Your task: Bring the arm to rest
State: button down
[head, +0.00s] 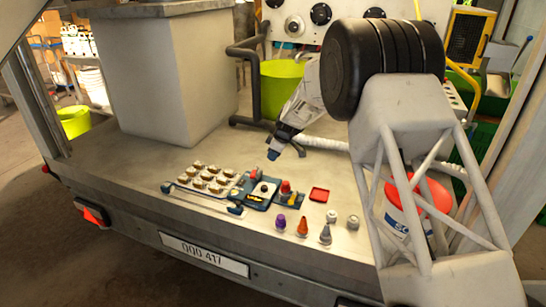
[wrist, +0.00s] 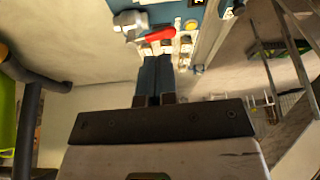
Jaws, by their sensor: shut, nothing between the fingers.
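My gripper (head: 277,152) hangs above the trailer bed in the head view, its blue fingers pointing down and to the left. It is apart from the things on the bed. In the wrist view the two blue fingers (wrist: 155,78) lie side by side, shut with nothing between them. Below the gripper in the head view is a small blue press-like fixture (head: 262,191) with a dark top. In the wrist view a red part (wrist: 158,34) and other small parts show beyond the fingertips.
A rack of round caps (head: 213,176) lies left of the fixture. A red dish (head: 319,194), a purple piece (head: 280,222), an orange cone (head: 302,227) and a grey cone (head: 325,234) stand to its right and front. A large grey box (head: 165,80) stands behind left.

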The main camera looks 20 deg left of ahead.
jog(key=shift+d, duration=0.1)
jog(key=s+d+r+m+t+h, duration=0.1)
jog(key=s+d+r+m, duration=0.2)
jog(key=s+d+r, duration=0.6)
jog(key=s+d+r+m, duration=0.3)
jog(key=d+r, duration=0.3)
jog(key=d, duration=0.7)
jog(key=s+d+r+m+t+h, duration=0.1)
jog(key=s+d+r+m, duration=0.2)
jog(key=s+d+r, duration=0.65)
jog(key=s+d+r+m+h, duration=0.15)
jog(key=s+d+m, duration=0.35)
jog(key=s+d, duration=0.85)
jog(key=s+d+f+m, duration=0.1)
jog(key=s+d, duration=0.2)
jog(key=s, duration=0.3)
jog(key=s+d+f+m, duration=0.1)
jog(key=s+d+m, duration=0.1)
jog(key=s, duration=0.5)
jog(key=s+d+f+m+t, duration=0.1)
jog(key=s+d+f+m, duration=0.1)
jog(key=s+d, duration=0.2)
jog(key=shift+s+d+h, duration=0.4)
jog(key=shift+s+h, duration=0.05)
jog(key=shift+s, duration=0.7)
jog(key=shift+r, duration=0.1)
